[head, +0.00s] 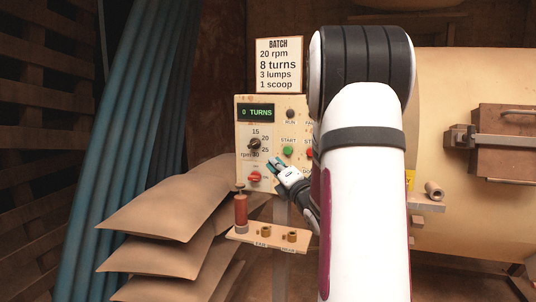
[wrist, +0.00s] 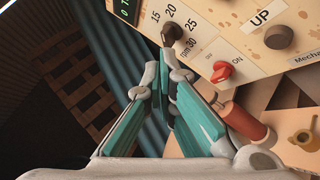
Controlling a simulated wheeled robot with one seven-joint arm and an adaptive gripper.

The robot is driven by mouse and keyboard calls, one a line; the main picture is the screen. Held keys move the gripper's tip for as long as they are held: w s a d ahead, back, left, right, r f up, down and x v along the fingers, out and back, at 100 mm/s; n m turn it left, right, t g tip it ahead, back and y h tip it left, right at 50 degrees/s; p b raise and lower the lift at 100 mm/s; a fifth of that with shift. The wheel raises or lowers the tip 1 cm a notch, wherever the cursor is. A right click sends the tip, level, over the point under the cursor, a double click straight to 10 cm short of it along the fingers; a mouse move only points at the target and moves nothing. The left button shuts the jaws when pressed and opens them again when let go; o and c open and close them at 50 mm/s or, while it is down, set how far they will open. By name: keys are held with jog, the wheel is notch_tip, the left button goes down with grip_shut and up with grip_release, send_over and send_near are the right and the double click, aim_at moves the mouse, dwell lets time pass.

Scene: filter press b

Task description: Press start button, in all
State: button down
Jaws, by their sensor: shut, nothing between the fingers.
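The green START button (head: 288,151) is on the beige control panel (head: 243,140) in the head view, right of the rpm dial. I do not see it in the wrist view. The red stop button (head: 309,152) beside it is partly hidden by my arm. The panel display (head: 257,112) reads 0 TURNS. My gripper (head: 274,162) is in front of the panel, low and left of the START button. In the wrist view my gripper (wrist: 161,68) has its teal fingers together and empty. I cannot tell whether it touches the panel.
The rpm dial (wrist: 172,35) and red switch (wrist: 221,71) are close to my fingers. A small shelf (head: 240,236) holds a red-handled tool (head: 241,212). Brown sacks (head: 165,205) are stacked at left. A batch sign (head: 279,65) reads 20 rpm, 8 turns, 3 lumps, 1 scoop.

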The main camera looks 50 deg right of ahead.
aim_at(288, 150)
jog(key=shift+w, duration=0.1)
jog(key=w+d, duration=0.3)
jog(key=d, duration=0.5)
dwell(0.4)
